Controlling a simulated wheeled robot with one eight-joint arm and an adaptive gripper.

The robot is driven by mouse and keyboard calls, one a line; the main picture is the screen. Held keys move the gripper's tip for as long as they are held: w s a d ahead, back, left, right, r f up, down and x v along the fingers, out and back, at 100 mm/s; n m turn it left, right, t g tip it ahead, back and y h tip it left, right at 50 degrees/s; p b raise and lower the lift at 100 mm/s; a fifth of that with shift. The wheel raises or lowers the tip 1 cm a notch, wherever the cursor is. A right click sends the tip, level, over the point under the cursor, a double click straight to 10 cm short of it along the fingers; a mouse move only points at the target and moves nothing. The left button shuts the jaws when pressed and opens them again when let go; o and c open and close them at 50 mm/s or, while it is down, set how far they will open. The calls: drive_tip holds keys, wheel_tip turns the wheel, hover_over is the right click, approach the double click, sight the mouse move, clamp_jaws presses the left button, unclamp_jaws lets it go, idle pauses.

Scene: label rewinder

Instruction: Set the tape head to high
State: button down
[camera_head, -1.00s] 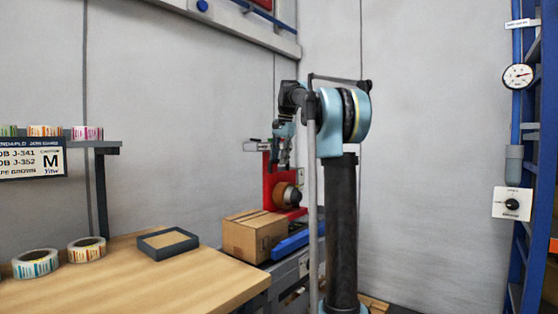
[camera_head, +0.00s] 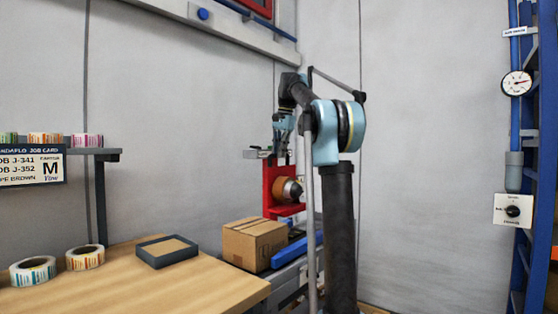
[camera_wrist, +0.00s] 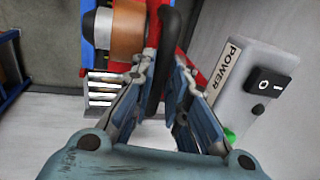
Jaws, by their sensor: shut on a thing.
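The red tape head (camera_head: 279,183) with a brown tape roll (camera_head: 284,188) stands behind a cardboard box, left of my arm. Both show at the top of the wrist view, the red frame (camera_wrist: 130,8) and the brown roll (camera_wrist: 127,40). My gripper (camera_wrist: 165,92) is shut on a black handle (camera_wrist: 170,35), a bar running up between the fingers beside the roll. In the head view my gripper (camera_head: 282,150) is small, just above the red head. The handle's lower end is partly hidden by the fingers.
The cardboard box (camera_head: 254,243) sits below the tape head. A panel marked POWER (camera_wrist: 236,85) with a black switch is close right of my fingers. A wooden table (camera_head: 200,292) carries a tray (camera_head: 167,250) and label rolls. A gauge (camera_head: 516,83) hangs right.

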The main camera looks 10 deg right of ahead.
drive_tip(key=shift+a+r, duration=0.1)
drive_tip(key=shift+r, duration=0.05)
drive_tip(key=c, duration=1.6)
unclamp_jaws()
drive_tip(key=shift+o, duration=0.2)
wheel_tip(320, 180, up, 12)
drive_tip(key=s+d, duration=0.1)
drive_tip(key=shift+s+d+f, duration=0.2)
drive_tip(key=shift+s+d, duration=0.05)
drive_tip(key=shift+d, duration=0.1)
